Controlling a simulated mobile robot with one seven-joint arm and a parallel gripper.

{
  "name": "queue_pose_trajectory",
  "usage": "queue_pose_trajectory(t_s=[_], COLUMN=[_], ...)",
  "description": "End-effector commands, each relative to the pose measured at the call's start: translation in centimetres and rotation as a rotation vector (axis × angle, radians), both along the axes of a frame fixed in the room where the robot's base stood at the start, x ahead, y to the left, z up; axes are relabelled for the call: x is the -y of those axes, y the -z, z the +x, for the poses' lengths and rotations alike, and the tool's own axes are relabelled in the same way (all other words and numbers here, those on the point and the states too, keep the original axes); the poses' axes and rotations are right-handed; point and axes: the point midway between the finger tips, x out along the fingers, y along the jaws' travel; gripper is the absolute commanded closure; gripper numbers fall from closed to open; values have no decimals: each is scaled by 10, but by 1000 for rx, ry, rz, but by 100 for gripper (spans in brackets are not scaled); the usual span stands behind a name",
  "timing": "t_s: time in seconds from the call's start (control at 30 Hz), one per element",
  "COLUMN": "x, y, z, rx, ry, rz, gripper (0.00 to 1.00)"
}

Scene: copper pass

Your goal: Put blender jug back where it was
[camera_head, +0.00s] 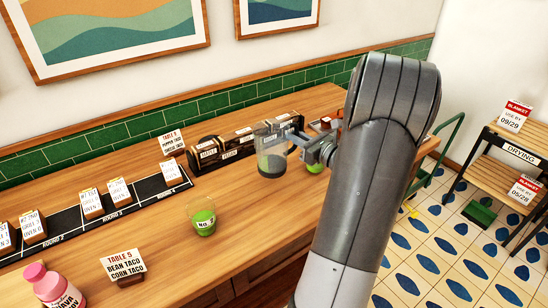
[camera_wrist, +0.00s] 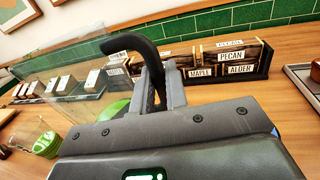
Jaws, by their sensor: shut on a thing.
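The blender jug (camera_head: 270,150) is a clear, squarish vessel with a dark grey lower part. It is in the middle of the head view, over the wooden counter. My gripper (camera_head: 303,137) comes from the right and is shut on its black handle. In the wrist view the curved black handle (camera_wrist: 132,42) sits between the fingers of my gripper (camera_wrist: 160,88), and the clear jug wall (camera_wrist: 85,72) shows on the left. I cannot tell whether the jug's bottom touches the counter. A green thing (camera_head: 316,168) is partly hidden behind my gripper and arm.
A dark rack (camera_head: 238,143) of labelled wood boxes stands just behind the jug. A green cup (camera_head: 204,222) stands nearer on the counter (camera_head: 165,235). A black strip of order cards (camera_head: 65,222) runs left. A drying shelf (camera_head: 515,150) stands right.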

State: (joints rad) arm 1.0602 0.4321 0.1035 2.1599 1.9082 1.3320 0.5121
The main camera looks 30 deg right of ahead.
Motion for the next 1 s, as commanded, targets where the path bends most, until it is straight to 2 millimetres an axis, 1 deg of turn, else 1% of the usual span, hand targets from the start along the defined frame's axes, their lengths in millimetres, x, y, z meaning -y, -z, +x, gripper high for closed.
queue_pose_trajectory(t_s=[0.03,0.13,0.2,0.33,0.53,0.8,1.0], x=[-7,-17,-23,-29,-31,-31,-31], y=[7,19,26,34,43,74,76], z=[10,28,38,50,54,53,53], rx=[0,0,1,2,1,1,2], ry=[-5,-3,-3,-1,0,0,0], rz=[4,3,2,0,2,2,-1], gripper=[100,100,100,100,100,100,100])
